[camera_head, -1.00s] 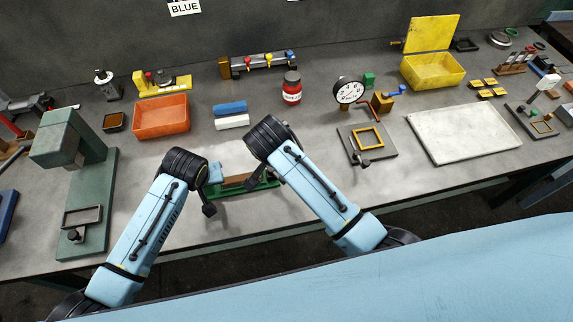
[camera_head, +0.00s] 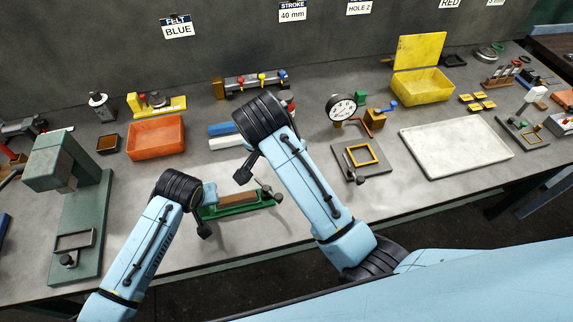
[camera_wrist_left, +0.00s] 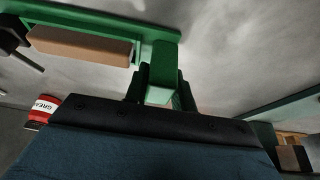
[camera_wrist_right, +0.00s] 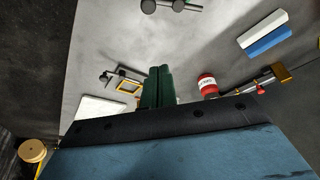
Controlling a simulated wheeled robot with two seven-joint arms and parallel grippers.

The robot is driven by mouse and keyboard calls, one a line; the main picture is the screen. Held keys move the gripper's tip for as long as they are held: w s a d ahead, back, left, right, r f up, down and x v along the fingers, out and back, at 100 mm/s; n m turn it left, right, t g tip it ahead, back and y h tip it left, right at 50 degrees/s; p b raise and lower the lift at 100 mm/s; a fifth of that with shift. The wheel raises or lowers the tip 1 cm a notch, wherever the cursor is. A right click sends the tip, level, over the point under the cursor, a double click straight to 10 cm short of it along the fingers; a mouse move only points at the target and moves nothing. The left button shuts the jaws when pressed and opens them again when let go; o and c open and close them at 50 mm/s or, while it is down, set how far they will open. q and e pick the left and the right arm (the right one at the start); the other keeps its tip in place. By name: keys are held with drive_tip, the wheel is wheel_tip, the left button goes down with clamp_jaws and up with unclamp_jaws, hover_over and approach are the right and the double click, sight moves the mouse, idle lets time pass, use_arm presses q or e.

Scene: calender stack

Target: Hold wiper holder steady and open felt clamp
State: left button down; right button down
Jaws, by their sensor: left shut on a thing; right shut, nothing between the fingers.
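The green wiper holder (camera_head: 238,210) lies on the bench near its front edge, with a brown strip (camera_head: 240,197) along its top. My left gripper (camera_wrist_left: 160,92) is shut on the green block at one end of the holder. A dark clamp lever (camera_head: 267,189) shows at the holder's right end; its knob and rod also show in the left wrist view (camera_wrist_left: 22,52). Whether the clamp is open I cannot tell. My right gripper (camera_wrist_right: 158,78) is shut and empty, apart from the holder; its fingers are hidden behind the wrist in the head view.
Blue and white blocks (camera_head: 233,142) and a red grease jar (camera_wrist_right: 207,84) lie behind the holder, near my right wrist. A dial gauge (camera_head: 342,107) and a plate with a yellow frame (camera_head: 362,154) stand to the right. An orange bin (camera_head: 155,138) stands at the back left.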

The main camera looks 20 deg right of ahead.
sight(279, 196)
drive_tip(key=shift+a+r, duration=0.1)
drive_tip(key=shift+r, duration=0.2)
drive_tip(key=c, duration=2.1)
unclamp_jaws()
drive_tip(key=o, duration=0.5)
drive_tip(key=shift+f+n, duration=0.1)
drive_tip(key=shift+n, duration=0.3)
drive_tip(key=shift+c, duration=0.2)
drive_tip(key=o, duration=0.4)
drive_tip(key=n, duration=0.2)
drive_tip(key=n+y, duration=0.1)
drive_tip(key=shift+w+d+f, duration=0.2)
drive_tip(key=shift+w+f, duration=0.1)
drive_tip(key=shift+w, duration=0.1)
drive_tip(key=s+d+n+g+y, duration=0.1)
drive_tip(key=d+n+g+y, duration=0.15)
drive_tip(key=n, duration=0.95)
drive_tip(key=s+d+n+g+y, duration=0.1)
drive_tip(key=n+y, duration=0.3)
drive_tip(key=n, duration=0.7)
drive_tip(key=x, duration=1.1)
drive_tip(key=shift+s, duration=0.2)
